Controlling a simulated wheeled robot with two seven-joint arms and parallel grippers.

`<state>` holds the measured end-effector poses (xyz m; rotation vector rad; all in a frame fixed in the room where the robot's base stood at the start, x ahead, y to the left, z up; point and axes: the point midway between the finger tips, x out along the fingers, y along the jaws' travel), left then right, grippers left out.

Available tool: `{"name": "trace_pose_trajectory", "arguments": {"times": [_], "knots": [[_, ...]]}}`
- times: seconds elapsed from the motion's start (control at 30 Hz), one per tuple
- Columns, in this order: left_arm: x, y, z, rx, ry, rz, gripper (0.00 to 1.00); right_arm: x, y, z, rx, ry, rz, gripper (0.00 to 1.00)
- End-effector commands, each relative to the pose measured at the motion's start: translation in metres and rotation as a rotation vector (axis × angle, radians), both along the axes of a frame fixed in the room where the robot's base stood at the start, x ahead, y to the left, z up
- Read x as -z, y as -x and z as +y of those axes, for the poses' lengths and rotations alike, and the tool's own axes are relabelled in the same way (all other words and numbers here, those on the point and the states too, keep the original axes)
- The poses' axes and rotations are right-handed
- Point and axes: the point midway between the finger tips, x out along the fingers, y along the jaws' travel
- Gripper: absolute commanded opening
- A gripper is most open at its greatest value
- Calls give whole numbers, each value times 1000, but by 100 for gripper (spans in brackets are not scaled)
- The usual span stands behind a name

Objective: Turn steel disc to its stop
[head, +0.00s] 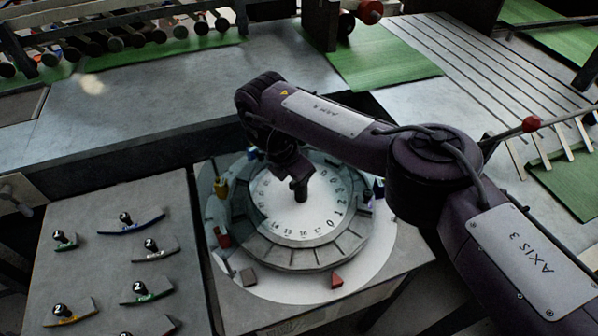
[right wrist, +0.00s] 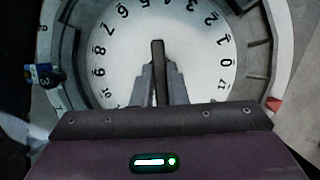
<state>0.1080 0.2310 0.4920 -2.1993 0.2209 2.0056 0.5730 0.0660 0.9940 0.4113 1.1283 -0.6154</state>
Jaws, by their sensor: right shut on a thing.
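The steel disc (head: 300,222) is round and pale, with numbers around its edge, and lies flat in a ring of dark grey segments (head: 301,258). In the right wrist view the disc (right wrist: 120,60) fills the upper middle. A dark upright post (right wrist: 158,62) stands at its centre. My right gripper (right wrist: 159,80) is shut on this post, with one finger on each side of it. In the head view my right gripper (head: 299,190) reaches down to the middle of the disc, and my arm hides the disc's far part. My left gripper is not in view.
A red wedge (head: 337,281) and a brown block (head: 249,277) lie on the pale round plate (head: 290,291) around the ring. Several knobbed curved pieces lie on the grey table (head: 98,272) at left. Rollers and green sheets (head: 383,62) are behind.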

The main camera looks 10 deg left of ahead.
Motion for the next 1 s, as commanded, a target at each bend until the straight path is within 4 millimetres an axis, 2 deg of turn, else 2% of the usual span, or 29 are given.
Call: {"name": "trace_pose_trajectory", "arguments": {"times": [0.33, 0.37, 0.5, 0.8, 1.0], "knots": [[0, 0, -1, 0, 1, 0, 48, -4, -4, -1, 2, 0, -12, 0], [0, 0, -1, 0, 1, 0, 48, -4, -4, -1, 2, 0, -12, 16], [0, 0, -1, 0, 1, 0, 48, -3, -3, 0, 1, 0, -8, 35], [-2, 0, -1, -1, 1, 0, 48, -4, -1, 0, -1, 1, -3, 35], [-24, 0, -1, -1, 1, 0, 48, -33, 6, 7, -5, 2, -6, 35]]}}
